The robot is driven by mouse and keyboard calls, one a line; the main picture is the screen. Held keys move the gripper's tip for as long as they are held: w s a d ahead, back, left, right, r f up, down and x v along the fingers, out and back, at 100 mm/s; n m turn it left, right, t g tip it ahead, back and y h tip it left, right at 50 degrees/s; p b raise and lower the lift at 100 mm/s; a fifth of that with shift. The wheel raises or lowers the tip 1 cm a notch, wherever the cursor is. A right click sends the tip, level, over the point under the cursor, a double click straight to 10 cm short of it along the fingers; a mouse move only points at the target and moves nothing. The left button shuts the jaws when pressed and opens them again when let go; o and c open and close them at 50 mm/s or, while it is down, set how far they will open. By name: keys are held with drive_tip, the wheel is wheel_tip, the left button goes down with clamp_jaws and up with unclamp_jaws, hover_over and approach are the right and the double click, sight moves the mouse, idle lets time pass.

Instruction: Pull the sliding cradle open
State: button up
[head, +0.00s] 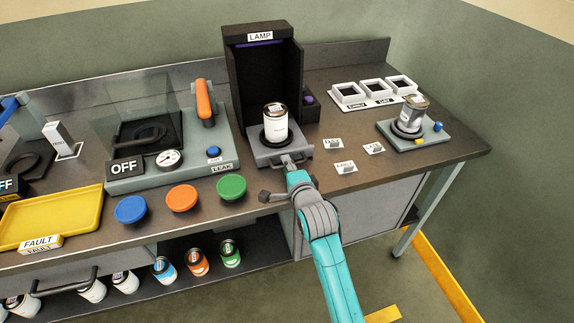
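The sliding cradle (263,154) is a grey plate at the foot of the black lamp box (236,85), which is labelled LAMP. Its front part sticks out from the box's open front. A white can with a dark lid (275,124) stands upright on a dark round seat on the cradle. A small grey handle is at the cradle's front edge. My gripper (291,162) is at this handle, with my teal arm coming from below. The fingers are small and partly hidden by my wrist, so I cannot tell whether they are closed on the handle.
A leak station (218,160) with an orange lever stands left of the lamp box. Blue, orange and green discs (231,187) lie along the bench's front. Small label cards (345,167) and a base with a tilted grey can (411,115) are at right.

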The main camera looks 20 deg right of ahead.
drive_tip(key=v, duration=1.1)
drive_tip(key=shift+s, duration=0.25)
drive_tip(key=s+f+n, duration=0.5)
drive_tip(key=s, duration=0.6)
drive_tip(key=s+f+n, duration=0.4)
drive_tip(key=s+f, duration=0.1)
drive_tip(key=s, duration=0.5)
drive_tip(key=s+r+n, duration=0.3)
drive_tip(key=s+n, duration=0.6)
drive_tip(key=s, duration=1.1)
drive_tip(key=shift+s+d+r+g, duration=0.15)
drive_tip(key=shift+s+d+g, duration=0.2)
drive_tip(key=shift+d+g, duration=0.05)
